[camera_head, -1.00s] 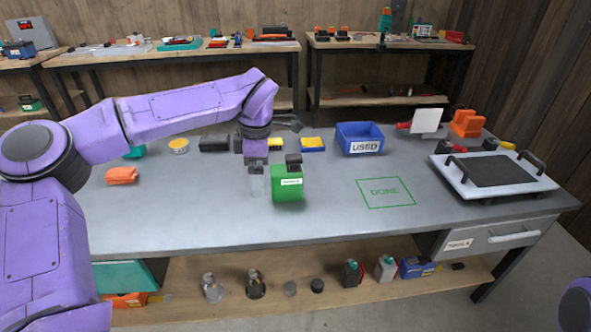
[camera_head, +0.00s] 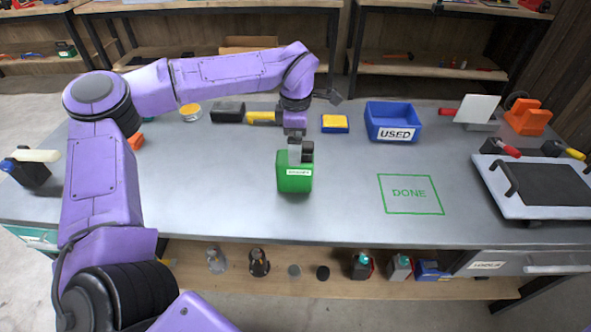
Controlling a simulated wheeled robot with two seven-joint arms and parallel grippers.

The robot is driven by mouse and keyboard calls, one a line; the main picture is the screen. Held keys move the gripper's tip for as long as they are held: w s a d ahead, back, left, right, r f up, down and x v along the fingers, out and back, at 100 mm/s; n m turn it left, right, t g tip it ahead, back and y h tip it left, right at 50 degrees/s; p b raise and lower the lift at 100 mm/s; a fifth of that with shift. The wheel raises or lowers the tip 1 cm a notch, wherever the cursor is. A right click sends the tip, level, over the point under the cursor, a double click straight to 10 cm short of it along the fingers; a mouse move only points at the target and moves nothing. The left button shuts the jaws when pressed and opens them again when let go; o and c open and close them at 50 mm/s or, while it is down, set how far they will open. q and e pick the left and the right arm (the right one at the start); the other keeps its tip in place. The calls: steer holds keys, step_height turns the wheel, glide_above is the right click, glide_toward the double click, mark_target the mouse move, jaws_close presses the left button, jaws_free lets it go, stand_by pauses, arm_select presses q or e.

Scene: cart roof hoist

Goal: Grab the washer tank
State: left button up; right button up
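The washer tank, a green container (camera_head: 294,180) with a white label and a black cap (camera_head: 307,151), stands upright on the grey workbench. The label is too small to read surely. My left gripper (camera_head: 295,151) points down at the top of the tank, right at the cap. Its fingers are small and partly merge with the cap, so I cannot tell whether they touch it or how far apart they are. My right gripper is out of view.
A green DONE outline (camera_head: 410,194) lies empty right of the tank. A blue USED bin (camera_head: 393,122) and a blue-yellow sponge (camera_head: 335,124) stand behind. A white panel with handles (camera_head: 545,186) is at right. Bench between is clear.

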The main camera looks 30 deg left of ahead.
mark_target(295, 172)
arm_select(q)
step_height(295, 172, down, 3)
steer(key=shift+a+f, duration=0.1)
steer(key=shift+f, duration=0.2)
steer(key=c, duration=1.8)
steer(key=shift+r, duration=0.15)
